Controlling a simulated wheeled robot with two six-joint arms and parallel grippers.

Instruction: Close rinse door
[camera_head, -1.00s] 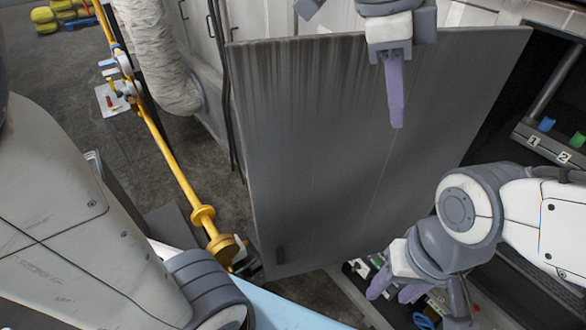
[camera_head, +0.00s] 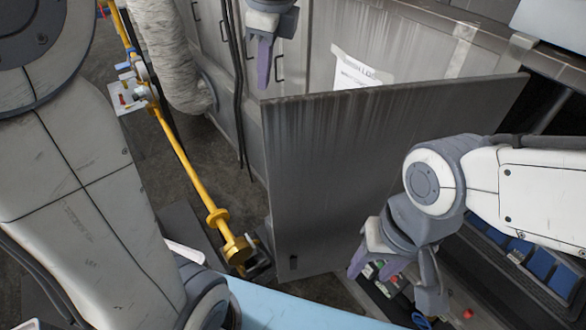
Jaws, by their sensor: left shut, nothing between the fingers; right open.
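My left gripper (camera_head: 263,75) is at the top, just above the door's upper left corner in the picture. Its purple fingers are shut and empty; I cannot tell whether they touch the door. My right gripper (camera_head: 398,285) is open and empty near the door's lower right edge.
A yellow pipe (camera_head: 185,165) and a white wrapped duct (camera_head: 170,60) stand left of the door. Grey cabinets with a paper label (camera_head: 358,72) are behind it. Blue items (camera_head: 540,264) sit at the right, below my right arm.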

